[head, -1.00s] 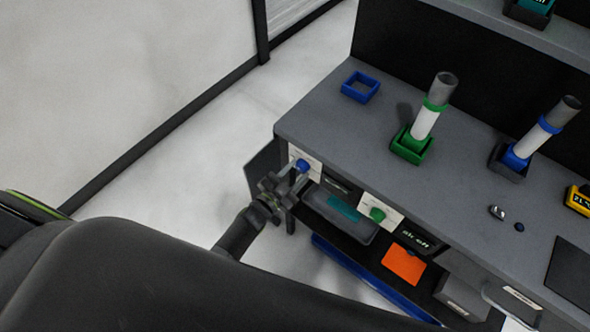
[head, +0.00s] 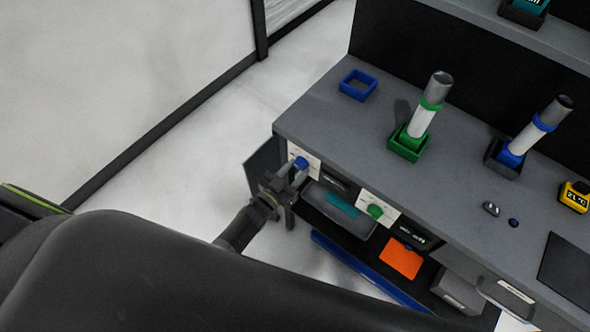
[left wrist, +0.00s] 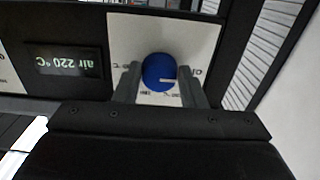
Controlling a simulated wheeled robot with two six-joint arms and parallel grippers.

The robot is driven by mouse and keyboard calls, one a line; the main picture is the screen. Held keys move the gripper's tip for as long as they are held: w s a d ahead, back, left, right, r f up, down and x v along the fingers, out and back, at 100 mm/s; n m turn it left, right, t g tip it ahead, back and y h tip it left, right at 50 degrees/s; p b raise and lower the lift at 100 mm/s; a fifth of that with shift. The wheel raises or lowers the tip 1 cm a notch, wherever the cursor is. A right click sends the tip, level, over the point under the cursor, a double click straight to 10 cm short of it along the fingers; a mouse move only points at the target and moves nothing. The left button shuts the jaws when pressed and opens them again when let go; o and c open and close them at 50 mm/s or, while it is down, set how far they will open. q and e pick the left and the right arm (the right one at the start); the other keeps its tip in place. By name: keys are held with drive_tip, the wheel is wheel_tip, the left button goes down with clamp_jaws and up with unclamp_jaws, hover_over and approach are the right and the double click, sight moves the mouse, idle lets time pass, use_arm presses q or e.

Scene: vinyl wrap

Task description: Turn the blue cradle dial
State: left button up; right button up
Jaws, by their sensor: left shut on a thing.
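The blue dial (head: 301,163) sits on a white plate on the bench's front face, near its left corner. In the left wrist view the blue dial (left wrist: 159,72) is round, with a white pointer mark toward the right. My left gripper (head: 292,178) reaches it from the front. In the left wrist view my left gripper (left wrist: 160,88) has one finger on each side of the dial and is shut on it. Printed marks on the plate are partly covered by the fingers. My right gripper is not in view.
A green dial (head: 375,211) sits on another white plate to the right.

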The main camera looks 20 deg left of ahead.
use_arm(q)
drive_tip(key=o, duration=1)
drive_tip(key=v, duration=1.7)
drive_tip(key=shift+s+b, duration=0.15)
drive_tip(key=shift+b, duration=0.15)
drive_tip(key=shift+a, duration=0.1)
